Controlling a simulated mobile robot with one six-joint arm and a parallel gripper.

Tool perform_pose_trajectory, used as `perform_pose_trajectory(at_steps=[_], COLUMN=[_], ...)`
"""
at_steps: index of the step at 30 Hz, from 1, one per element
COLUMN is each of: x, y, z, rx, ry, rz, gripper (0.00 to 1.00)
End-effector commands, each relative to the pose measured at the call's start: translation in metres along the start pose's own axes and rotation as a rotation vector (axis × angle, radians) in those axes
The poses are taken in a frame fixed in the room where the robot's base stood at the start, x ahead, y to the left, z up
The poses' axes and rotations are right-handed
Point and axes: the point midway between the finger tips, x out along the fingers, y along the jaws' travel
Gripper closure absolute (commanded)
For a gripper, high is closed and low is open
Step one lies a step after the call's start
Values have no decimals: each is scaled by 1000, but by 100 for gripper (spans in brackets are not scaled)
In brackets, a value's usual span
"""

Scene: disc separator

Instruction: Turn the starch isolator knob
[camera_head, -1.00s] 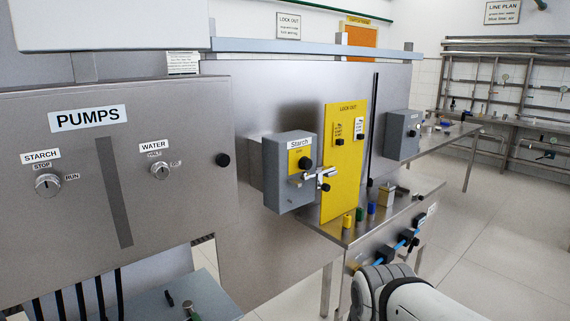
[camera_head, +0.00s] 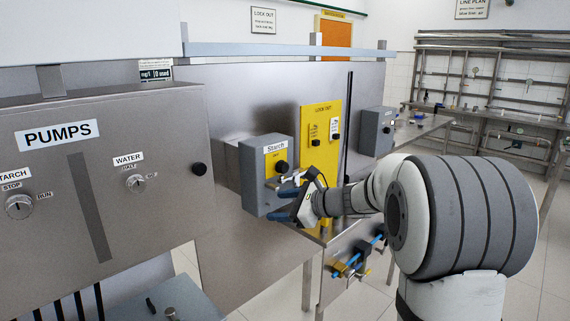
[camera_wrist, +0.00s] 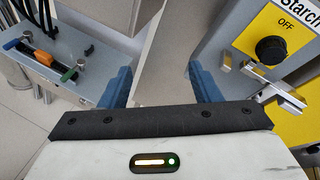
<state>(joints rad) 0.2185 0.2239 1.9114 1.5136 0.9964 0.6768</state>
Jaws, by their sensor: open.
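The starch isolator is a grey box (camera_head: 252,168) labelled "Starch" with a yellow plate and a round black knob (camera_head: 281,167). In the wrist view the black knob (camera_wrist: 271,49) sits under the word OFF at upper right, with a metal hasp (camera_wrist: 272,84) just below it. My gripper (camera_head: 283,196) is in front of the lower part of the box, below the knob, and partly hides the hasp. Its blue fingers are wide apart with nothing between them in the wrist view (camera_wrist: 160,85). The knob lies outside the fingers, to their right.
The steel PUMPS panel (camera_head: 60,165), with starch and water selectors, stands at left. A yellow lock-out board (camera_head: 320,125) is just right of the box. A grey side tray (camera_wrist: 45,65) with small tools shows in the wrist view. Floor at right is open.

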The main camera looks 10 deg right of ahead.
Motion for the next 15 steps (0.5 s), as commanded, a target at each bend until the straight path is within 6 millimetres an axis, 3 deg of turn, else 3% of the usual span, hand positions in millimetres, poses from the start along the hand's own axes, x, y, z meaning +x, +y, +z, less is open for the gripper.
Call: perform_pose_trajectory(at_steps=[1, 3, 6, 9, 15], x=[0, -1, -6, -10, 2], y=[-31, -66, -102, -123, -138], z=[-6, -11, -19, -25, -23], rx=[106, 230, 358, 432, 469], ry=[-48, -118, -199, -252, -280], rz=[-70, -154, -244, -295, -318], gripper=[43, 43, 43, 43, 43])
